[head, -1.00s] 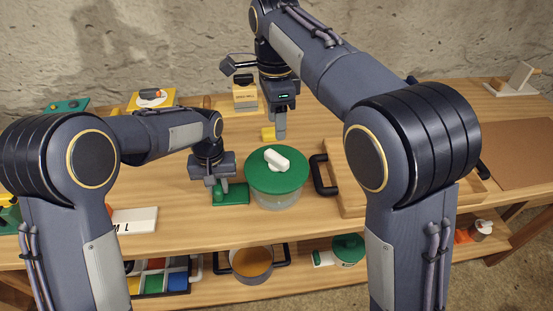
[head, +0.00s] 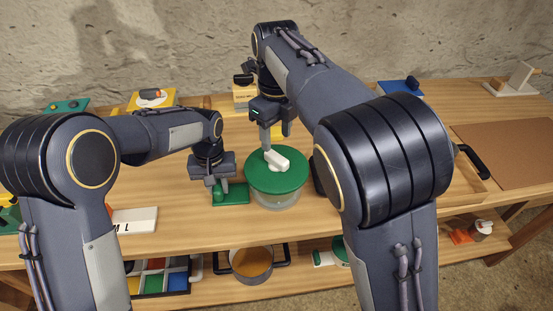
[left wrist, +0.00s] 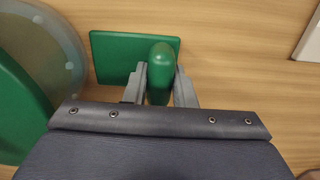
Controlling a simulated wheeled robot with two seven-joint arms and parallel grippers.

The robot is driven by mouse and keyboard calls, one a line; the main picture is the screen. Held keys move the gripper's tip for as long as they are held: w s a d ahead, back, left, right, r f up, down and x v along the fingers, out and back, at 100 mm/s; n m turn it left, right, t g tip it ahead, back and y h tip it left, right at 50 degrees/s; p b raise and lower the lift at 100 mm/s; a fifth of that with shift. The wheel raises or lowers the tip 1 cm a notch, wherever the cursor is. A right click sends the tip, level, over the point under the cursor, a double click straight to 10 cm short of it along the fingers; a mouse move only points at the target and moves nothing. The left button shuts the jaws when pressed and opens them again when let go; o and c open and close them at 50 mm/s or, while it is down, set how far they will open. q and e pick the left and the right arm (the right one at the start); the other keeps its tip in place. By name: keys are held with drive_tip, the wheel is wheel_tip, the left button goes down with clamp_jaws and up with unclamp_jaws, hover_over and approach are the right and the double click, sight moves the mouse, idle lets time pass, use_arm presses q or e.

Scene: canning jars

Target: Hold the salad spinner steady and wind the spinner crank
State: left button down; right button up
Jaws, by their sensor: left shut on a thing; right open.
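The salad spinner (head: 290,185) stands on the wooden table, a clear bowl under a green lid. Its white crank (head: 276,160) sits on top of the lid. A green base plate (head: 239,194) with an upright green handle (left wrist: 160,72) is beside the bowl on the left. My left gripper (head: 220,190) is shut on that handle; in the left wrist view the fingers lie on both sides of it. The spinner's edge (left wrist: 45,45) shows at the left there. My right gripper (head: 275,144) is open, just above and behind the crank; contact with it cannot be told.
A wooden tray and a brown board (head: 510,150) lie to the right, partly behind my right arm. A white M L card (head: 135,219) lies at the left. A pan (head: 252,262) and a compartment box (head: 160,277) are on the lower shelf.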

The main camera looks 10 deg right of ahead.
sight(277, 156)
drive_tip(key=shift+f, duration=3.5)
drive_tip(key=c, duration=1.1)
drive_tip(key=shift+o, duration=0.2)
drive_tip(key=m, duration=0.4)
drive_tip(key=shift+m, duration=0.3)
drive_tip(key=shift+m, duration=1)
drive_tip(key=o, duration=0.8)
drive_tip(key=shift+m, duration=0.3)
drive_tip(key=shift+o, duration=1.3)
